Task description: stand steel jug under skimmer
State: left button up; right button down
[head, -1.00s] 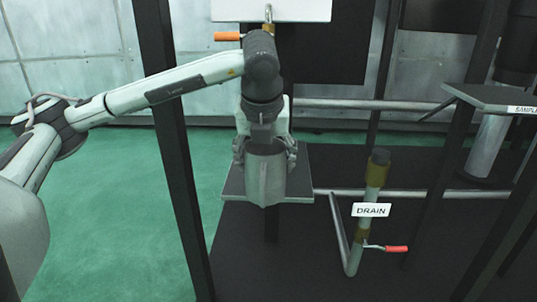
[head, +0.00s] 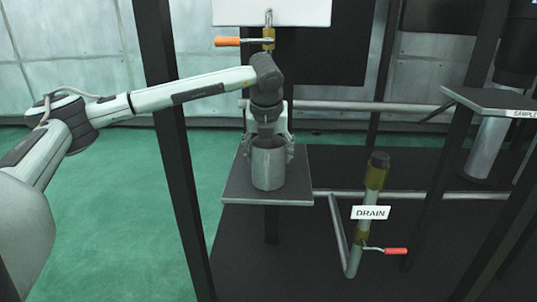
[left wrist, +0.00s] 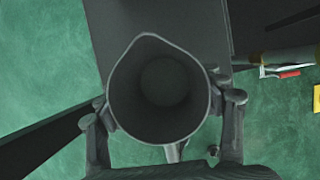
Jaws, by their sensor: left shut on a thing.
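The steel jug (head: 268,167) is an upright grey cylinder, over the middle of a small dark square shelf (head: 236,188). I cannot tell whether its base touches the shelf. My left gripper (head: 267,148) is shut on the jug from behind, its fingers either side. In the left wrist view I look into the empty-looking jug (left wrist: 163,90), its spout toward the upper left, with the gripper's fingers (left wrist: 166,120) at its sides. A brass valve with an orange handle (head: 228,41) hangs above; I cannot read a skimmer label. My right gripper is out of view.
A dark post (head: 172,150) stands left of the shelf, beneath my arm. A DRAIN pipe (head: 372,180) with a red handle (head: 396,251) stands to the right. A shelf with a partly cut-off label (head: 500,98) is further right. Green floor is clear at left.

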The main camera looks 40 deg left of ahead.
pick_arm(q)
jog(key=o, duration=1.2)
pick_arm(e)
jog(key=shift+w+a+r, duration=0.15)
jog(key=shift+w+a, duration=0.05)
pick_arm(q)
jog(key=shift+o, duration=0.2)
jog(key=shift+s+d+r, duration=0.1)
jog(key=shift+r, duration=0.2)
jog(key=v, duration=0.7)
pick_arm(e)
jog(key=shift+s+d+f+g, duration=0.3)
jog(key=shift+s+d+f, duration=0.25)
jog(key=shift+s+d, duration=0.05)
